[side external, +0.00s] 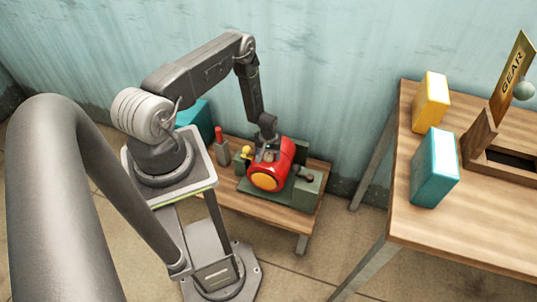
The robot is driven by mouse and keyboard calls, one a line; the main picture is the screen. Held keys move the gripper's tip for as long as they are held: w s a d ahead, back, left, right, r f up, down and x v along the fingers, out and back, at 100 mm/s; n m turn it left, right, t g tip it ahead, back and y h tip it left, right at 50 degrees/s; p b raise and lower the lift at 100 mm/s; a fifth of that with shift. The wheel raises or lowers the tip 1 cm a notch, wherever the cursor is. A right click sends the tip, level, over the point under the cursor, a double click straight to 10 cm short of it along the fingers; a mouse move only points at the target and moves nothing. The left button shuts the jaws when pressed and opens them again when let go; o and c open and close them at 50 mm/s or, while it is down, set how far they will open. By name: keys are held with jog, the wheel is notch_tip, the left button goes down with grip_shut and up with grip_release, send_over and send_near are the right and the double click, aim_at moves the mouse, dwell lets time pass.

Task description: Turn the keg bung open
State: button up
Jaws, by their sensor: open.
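A red keg (285,158) with a round orange end lies on its side in a dark green cradle (258,192) on a low wooden bench. My gripper (267,155) points down at the top of the keg, right over it or touching it; I cannot tell which. Its jaws are open, but the fingers are small and dark in this view. The keg bung cannot be made out; the gripper covers the top of the keg.
A small yellow piece (246,152) and a red-topped bottle (221,148) stand left of the keg. A teal box (197,119) is behind my arm. On the right, a wooden table (420,228) holds a yellow box (430,103), a teal box (434,168) and a GEAR sign (512,75).

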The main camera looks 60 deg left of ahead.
jog(key=shift+f, duration=0.15)
jog(key=shift+c, duration=0.2)
jog(key=c, duration=0.9)
